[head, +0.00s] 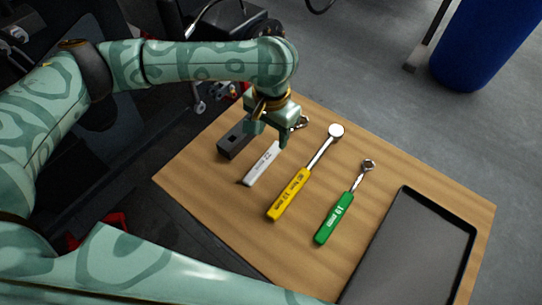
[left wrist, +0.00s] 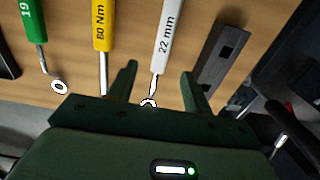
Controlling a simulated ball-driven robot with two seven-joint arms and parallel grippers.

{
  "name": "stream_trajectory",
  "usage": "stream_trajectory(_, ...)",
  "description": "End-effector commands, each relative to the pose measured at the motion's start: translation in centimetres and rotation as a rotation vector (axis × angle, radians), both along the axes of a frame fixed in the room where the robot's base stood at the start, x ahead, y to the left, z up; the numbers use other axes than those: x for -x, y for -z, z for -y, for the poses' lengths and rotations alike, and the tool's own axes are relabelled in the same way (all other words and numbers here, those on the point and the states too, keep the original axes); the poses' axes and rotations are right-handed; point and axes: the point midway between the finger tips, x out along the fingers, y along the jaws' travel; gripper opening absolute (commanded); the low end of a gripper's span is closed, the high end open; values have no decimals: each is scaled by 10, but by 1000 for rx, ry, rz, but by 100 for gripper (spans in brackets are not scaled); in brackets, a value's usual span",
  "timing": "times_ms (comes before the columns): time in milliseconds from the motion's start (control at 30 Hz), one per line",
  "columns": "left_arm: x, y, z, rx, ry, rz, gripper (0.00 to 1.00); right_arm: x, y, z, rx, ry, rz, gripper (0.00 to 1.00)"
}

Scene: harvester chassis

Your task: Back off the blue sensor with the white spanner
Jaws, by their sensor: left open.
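The white spanner (head: 263,165), marked 22, lies on the wooden board; its handle also shows in the left wrist view (left wrist: 167,45), marked 22 mm. My left gripper (head: 268,137) is open over the head end of the white spanner. In the left wrist view the two fingers (left wrist: 159,75) stand on either side of its thin metal shaft, with nothing visibly gripped. The gripper partly hides the shaft and ring end. I cannot make out the blue sensor in either view. My right gripper is not in view.
A yellow torque wrench (head: 289,193) and a green spanner (head: 334,218) lie to the right on the board (head: 190,178). A dark block (head: 235,138) with square holes lies left of the white spanner. A black tray (head: 457,225) sits at right. A blue barrel (head: 487,45) stands beyond.

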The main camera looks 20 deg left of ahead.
Motion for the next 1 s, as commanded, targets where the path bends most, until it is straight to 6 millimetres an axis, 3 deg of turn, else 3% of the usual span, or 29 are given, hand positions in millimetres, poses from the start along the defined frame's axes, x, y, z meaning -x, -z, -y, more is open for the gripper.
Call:
stream_trajectory(33, 0, 16, 0, 1, -1, -6, 50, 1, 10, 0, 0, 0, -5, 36)
stream_trajectory(100, 0, 25, 0, 1, -1, -4, 50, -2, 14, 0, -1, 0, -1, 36)
stream_trajectory(300, 0, 34, -1, 2, -1, -1, 50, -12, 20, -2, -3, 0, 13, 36)
stream_trajectory(600, 2, 81, -5, 1, 0, -6, 50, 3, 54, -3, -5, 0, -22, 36)
stream_trajectory(867, 1, 80, -5, 0, 0, 4, 50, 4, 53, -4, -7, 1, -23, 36)
stream_trajectory(1000, 1, 80, -5, 1, 0, 3, 14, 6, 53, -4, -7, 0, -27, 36)
